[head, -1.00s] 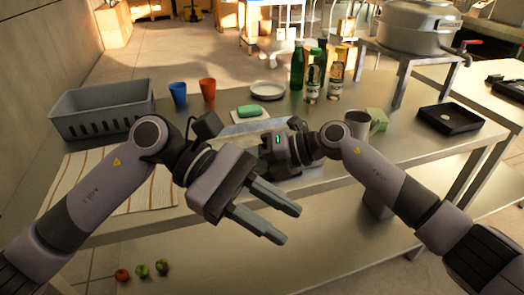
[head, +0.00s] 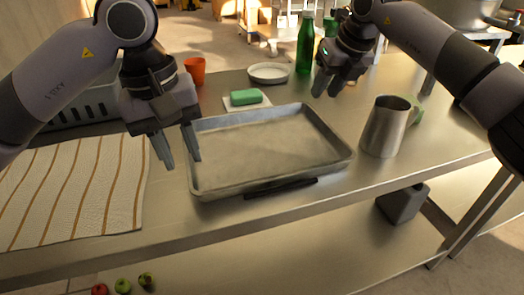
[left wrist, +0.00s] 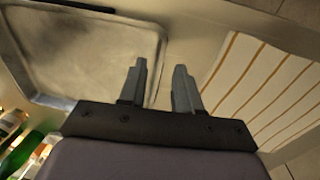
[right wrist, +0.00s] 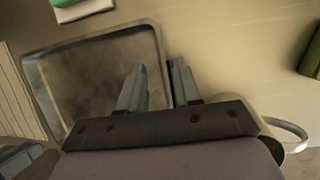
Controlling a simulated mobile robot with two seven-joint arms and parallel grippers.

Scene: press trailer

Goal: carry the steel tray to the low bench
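The steel tray (head: 265,150) is a shallow, empty rectangular pan with a raised rim, lying flat on the steel table. It also shows in the left wrist view (left wrist: 90,50) and in the right wrist view (right wrist: 95,75). My left gripper (head: 181,158) is open and empty, pointing down beside the tray's left rim; whether it touches the rim I cannot tell. My right gripper (head: 327,88) is open and empty, above the table behind the tray's far right corner. I cannot make out which thing is the low bench.
A steel jug (head: 388,125) stands close to the tray's right side. A striped cloth (head: 70,190) lies to the left. Green soap (head: 246,97), a white plate (head: 269,73), an orange cup (head: 195,70) and a green bottle (head: 305,45) stand behind. A grey crate (head: 75,115) is at left.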

